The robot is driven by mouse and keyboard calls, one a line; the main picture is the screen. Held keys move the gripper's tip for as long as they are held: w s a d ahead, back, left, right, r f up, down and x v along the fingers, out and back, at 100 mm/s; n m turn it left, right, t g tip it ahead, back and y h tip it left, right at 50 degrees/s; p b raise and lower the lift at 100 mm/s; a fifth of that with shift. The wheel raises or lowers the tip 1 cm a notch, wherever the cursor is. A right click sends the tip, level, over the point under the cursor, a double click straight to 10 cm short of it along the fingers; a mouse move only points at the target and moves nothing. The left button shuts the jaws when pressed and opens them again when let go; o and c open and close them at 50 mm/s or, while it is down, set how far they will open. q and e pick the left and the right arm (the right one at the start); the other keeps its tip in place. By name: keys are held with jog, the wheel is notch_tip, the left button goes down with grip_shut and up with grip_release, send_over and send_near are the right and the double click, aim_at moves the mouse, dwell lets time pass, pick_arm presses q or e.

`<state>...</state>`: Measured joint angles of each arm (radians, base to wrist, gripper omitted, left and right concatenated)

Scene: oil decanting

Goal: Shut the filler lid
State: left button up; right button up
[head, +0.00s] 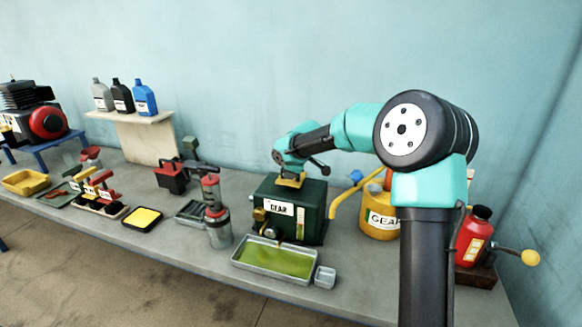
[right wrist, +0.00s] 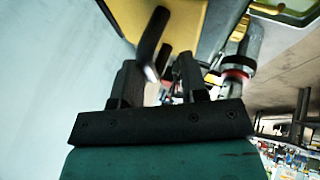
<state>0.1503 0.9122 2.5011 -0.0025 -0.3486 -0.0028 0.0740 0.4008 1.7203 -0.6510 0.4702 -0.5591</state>
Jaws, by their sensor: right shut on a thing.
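The green tank labelled GEAR (head: 312,208) stands on the bench, right of centre. A yellow piece (head: 289,182), which looks like the filler lid, is at its top under my right wrist. In the right wrist view a broad yellow surface (right wrist: 185,14) fills the upper middle, with a dark curved handle (right wrist: 151,36) in front of it. My right gripper (right wrist: 160,78) is shut on this dark handle between its fingers. My wrist hides most of the filler in the head view, so I cannot tell the lid's angle. My left gripper is not in view.
A tray of green oil (head: 272,260) lies in front of the tank. An orange GEAR can (head: 379,222) and a red can (head: 472,238) stand to the right. A clear canister with a red top (head: 218,230) stands to the left. The wall is close behind.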

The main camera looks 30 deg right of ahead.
jog(key=shift+o, duration=1)
jog(key=shift+a+f, duration=0.15)
jog(key=shift+f, duration=0.05)
jog(key=shift+r, duration=0.25)
jog(key=shift+r, duration=0.25)
jog(key=v, duration=1.7)
jog(key=shift+s+f, duration=0.1)
